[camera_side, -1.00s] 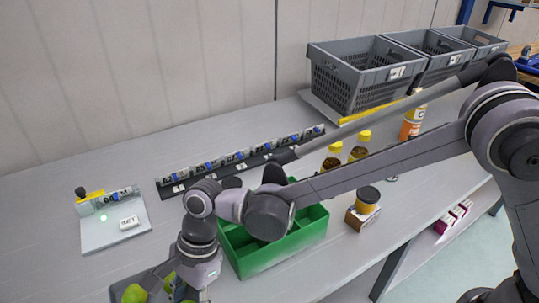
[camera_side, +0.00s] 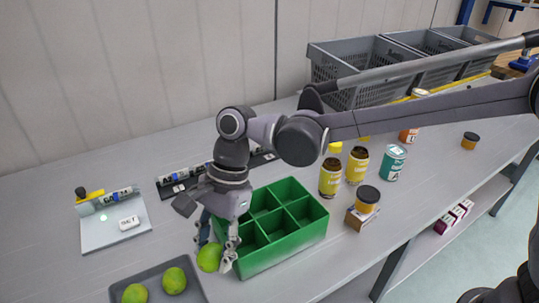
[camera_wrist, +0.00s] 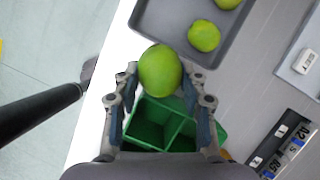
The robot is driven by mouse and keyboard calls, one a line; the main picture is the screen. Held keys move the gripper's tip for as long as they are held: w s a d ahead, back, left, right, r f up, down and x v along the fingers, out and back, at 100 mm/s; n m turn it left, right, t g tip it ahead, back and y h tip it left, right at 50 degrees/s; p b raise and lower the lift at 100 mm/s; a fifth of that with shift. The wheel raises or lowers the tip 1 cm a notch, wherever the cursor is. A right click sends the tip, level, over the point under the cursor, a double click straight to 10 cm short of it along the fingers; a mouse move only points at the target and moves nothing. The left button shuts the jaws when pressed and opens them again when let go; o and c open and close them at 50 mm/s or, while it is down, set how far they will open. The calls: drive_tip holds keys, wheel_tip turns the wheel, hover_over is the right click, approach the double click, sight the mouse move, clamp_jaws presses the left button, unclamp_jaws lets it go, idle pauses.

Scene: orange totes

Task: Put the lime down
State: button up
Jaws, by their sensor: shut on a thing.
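My gripper (camera_side: 216,248) is shut on a lime (camera_side: 208,257), held beside the left end of the green divided box (camera_side: 285,252) and near its rim. In the wrist view the lime (camera_wrist: 160,71) sits between my two fingertips (camera_wrist: 161,90), with the green box (camera_wrist: 150,140) below and behind it. The visible compartments of the box look empty; part of it is hidden by my gripper. Two more limes, one left (camera_side: 135,293) and one right (camera_side: 174,280), lie in the grey tray (camera_side: 192,292) at the front left.
A pale board with a small labelled block (camera_side: 129,223) is at left. A dark label rail (camera_side: 172,191) lies behind the box. Yellow-labelled jars (camera_side: 330,178), a teal can (camera_side: 393,162) and a jar on a small box (camera_side: 367,198) stand right. Grey crates (camera_side: 350,75) are at the back.

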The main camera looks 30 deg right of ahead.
drive_tip(key=w+d+r+m+t, duration=0.1)
drive_tip(key=w+d+r+m, duration=0.15)
drive_tip(key=d, duration=0.65)
drive_tip(key=w+d+r+m+t, duration=0.15)
drive_tip(key=d+r, duration=0.25)
drive_tip(key=d, duration=0.5)
drive_tip(key=w+d+r+m, duration=0.1)
drive_tip(key=d+r+m, duration=0.2)
drive_tip(key=d, duration=0.6)
hover_over(267, 214)
drive_tip(key=d, duration=0.2)
drive_tip(key=f, duration=0.6)
drive_tip(key=shift+a+f, duration=0.25)
drive_tip(key=shift+f, duration=2.05)
drive_tip(key=shift+f, duration=0.1)
drive_tip(key=o, duration=1.1)
drive_tip(key=shift+o, duration=0.2)
